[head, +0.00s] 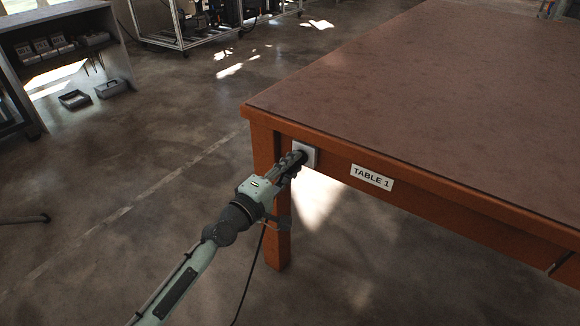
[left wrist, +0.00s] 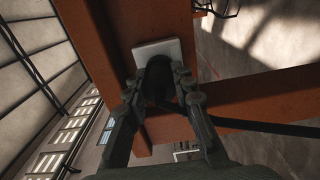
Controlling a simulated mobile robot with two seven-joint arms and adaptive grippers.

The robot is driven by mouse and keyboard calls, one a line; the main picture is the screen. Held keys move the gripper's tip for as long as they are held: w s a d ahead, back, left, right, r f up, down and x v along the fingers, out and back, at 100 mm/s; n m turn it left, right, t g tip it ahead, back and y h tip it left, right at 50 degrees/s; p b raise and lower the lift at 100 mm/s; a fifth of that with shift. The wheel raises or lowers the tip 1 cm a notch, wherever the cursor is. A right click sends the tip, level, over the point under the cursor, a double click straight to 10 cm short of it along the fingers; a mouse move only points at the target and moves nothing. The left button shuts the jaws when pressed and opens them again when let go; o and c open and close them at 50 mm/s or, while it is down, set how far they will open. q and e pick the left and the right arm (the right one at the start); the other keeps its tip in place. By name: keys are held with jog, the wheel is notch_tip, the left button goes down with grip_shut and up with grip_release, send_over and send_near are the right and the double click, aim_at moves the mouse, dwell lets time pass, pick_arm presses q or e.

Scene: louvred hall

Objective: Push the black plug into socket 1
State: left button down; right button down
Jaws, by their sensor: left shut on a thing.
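A pale grey socket plate (head: 306,153) is fixed to the table's front apron near its left corner; it also shows in the left wrist view (left wrist: 145,50). My left gripper (head: 293,161) reaches up to it, its fingers shut on the black plug. In the left wrist view the plug (left wrist: 158,72) lies between the fingertips, right in front of the plate and covering part of it. I cannot tell how deep the plug sits in the socket. A dark cable (head: 258,262) hangs below the gripper towards the floor. No number shows on the plate. My right gripper is not in view.
The table (head: 430,70) has a bare brown top. A "TABLE 1" label (head: 372,177) is on its apron, right of the plate. A leg (head: 277,235) stands below the corner. A shelf unit (head: 55,50) stands far left. The floor between is open.

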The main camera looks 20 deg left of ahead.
pick_arm(q)
jog(key=c, duration=1.2)
grip_release()
jog(key=v, duration=0.7)
jog(key=shift+s, duration=0.1)
